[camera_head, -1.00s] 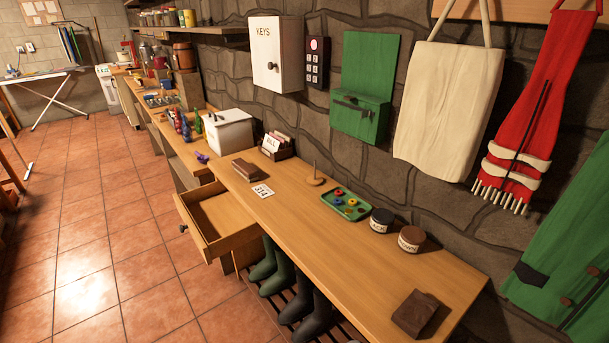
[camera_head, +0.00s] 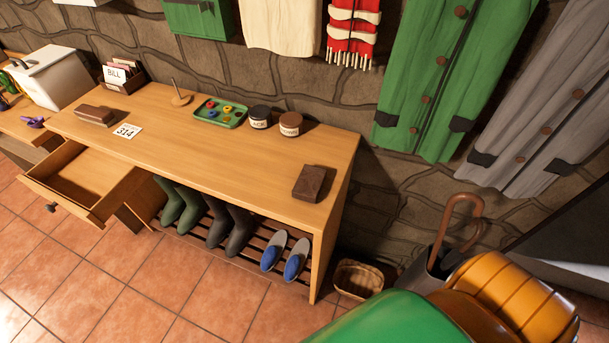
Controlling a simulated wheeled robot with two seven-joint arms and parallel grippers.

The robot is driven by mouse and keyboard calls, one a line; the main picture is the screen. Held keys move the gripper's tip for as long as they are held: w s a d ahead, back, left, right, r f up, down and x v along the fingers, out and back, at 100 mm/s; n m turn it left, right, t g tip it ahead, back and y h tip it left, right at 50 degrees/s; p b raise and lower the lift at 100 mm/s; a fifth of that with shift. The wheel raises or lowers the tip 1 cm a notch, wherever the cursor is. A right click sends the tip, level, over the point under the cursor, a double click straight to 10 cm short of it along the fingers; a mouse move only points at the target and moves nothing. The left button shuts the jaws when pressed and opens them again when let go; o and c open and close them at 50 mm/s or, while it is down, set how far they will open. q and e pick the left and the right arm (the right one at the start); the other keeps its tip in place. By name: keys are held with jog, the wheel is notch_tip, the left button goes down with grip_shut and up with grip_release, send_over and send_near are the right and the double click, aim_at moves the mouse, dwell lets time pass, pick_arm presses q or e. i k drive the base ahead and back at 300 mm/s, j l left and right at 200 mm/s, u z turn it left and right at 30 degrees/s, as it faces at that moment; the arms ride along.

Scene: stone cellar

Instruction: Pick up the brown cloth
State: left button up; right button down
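A dark brown folded cloth (camera_head: 309,183) lies flat on the right end of the wooden bench (camera_head: 240,155), near its front edge. It has a layered, folded look and nothing lies on top of it. Another brown piece (camera_head: 95,115), block-like, lies near the left end of the bench beside a white card marked 314 (camera_head: 127,131). I cannot tell from here what that piece is. Neither of my grippers shows in the head view.
An open drawer (camera_head: 66,206) juts out at left. Boots (camera_head: 230,231) and slippers (camera_head: 272,254) sit below. A basket (camera_head: 357,280) and umbrella stand (camera_head: 424,280) are at right.

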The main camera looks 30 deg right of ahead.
aim_at(310, 184)
jog(key=l+z, duration=0.1)
jog(key=z, duration=0.25)
jog(key=k+l+z, duration=0.1)
jog(key=z, duration=0.25)
jog(key=l+z, duration=0.15)
jog(key=z, duration=0.2)
jog(key=k, duration=0.05)
